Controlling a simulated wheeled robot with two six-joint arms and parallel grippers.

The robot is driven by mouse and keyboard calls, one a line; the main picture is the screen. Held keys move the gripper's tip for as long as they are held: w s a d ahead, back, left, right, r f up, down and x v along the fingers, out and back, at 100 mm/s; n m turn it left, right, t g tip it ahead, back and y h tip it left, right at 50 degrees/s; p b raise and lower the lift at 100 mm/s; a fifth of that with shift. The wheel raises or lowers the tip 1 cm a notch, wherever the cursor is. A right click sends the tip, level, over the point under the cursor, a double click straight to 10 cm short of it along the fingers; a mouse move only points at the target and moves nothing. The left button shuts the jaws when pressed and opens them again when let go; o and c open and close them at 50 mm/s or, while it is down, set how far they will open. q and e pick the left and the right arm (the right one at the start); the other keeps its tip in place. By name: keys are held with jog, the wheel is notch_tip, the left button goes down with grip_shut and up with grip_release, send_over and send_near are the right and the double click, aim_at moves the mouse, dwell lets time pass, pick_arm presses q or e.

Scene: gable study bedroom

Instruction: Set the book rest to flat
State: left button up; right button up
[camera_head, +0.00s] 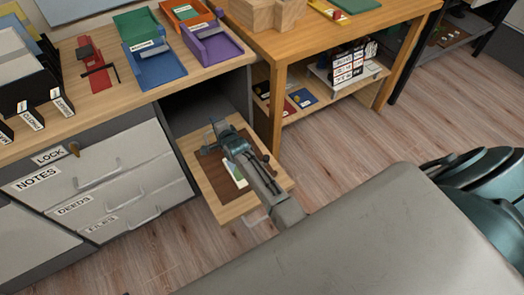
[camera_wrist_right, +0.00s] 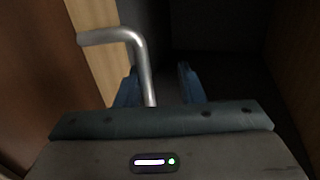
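A pull-out wooden board (camera_head: 232,208) with a dark brown panel (camera_head: 210,172) sticks out of the dark opening in the desk; it appears to be the book rest. In the head view, my right gripper (camera_head: 222,130) reaches over its far part, and the arm hides some of the panel. In the right wrist view, my right gripper's two blue fingers (camera_wrist_right: 160,85) stand apart. A bent metal rod (camera_wrist_right: 138,55) runs down beside the left finger; I cannot tell if they touch. The brown panel (camera_wrist_right: 30,80) shows at the left. My left gripper is not in view.
Grey drawers (camera_head: 115,180) with labels stand left of the board. Blue (camera_head: 158,68) and purple (camera_head: 212,45) trays stand on the desktop above. A wooden table (camera_head: 300,40) with a lower shelf stands to the right. Bare floor (camera_head: 345,140) lies right of the board.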

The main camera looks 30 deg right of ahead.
jog(key=s+r+t+b, duration=0.4)
jog(key=s+r+b, duration=0.3)
jog(key=r+b, duration=0.15)
jog(key=shift+s+d+f+n+g+y+p, duration=0.2)
jog(key=shift+s+d+f+n+g, duration=0.35)
jog(key=shift+s+f+n+g, duration=2.25)
jog(key=shift+s+d+f+n+y+p, duration=0.15)
jog(key=shift+s+d+n+p, duration=0.7)
jog(key=shift+s, duration=4.1)
jog(key=shift+s+d+f+n+g+y+b, duration=0.2)
jog(key=shift+s+f+n+g, duration=1.15)
jog(key=shift+s+n, duration=1.8)
jog(key=shift+s+m, duration=0.7)
